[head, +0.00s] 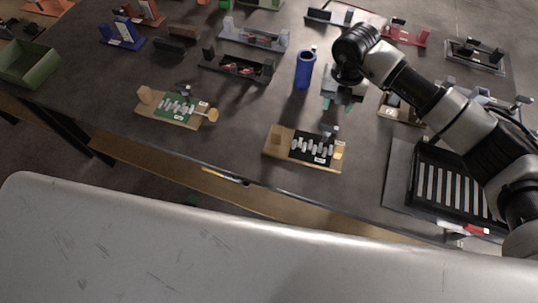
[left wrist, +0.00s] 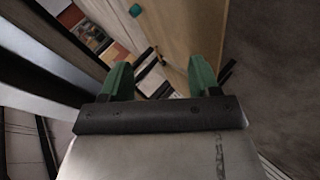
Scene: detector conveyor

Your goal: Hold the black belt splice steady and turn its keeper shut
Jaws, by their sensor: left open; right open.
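The black belt splice (head: 310,148) sits on a light wooden base near the front edge of the table in the head view. Pale pieces lie in a row across its black belt. A tan block stands at its left end and a small yellowish part, perhaps the keeper (head: 339,151), at its right end; its position is too small to tell. My right gripper (head: 338,105) is open and empty, behind and above the splice, fingers down. My left gripper (left wrist: 160,80) is open and empty in the left wrist view, away from the splice; it is not visible in the head view.
A similar splice with a green belt (head: 176,107) stands to the left. A blue cylinder (head: 305,69) stands behind. A black slotted tray (head: 452,187) lies at the right, beneath my right arm. A green bin (head: 30,65) is at the far left. Several fixtures line the back.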

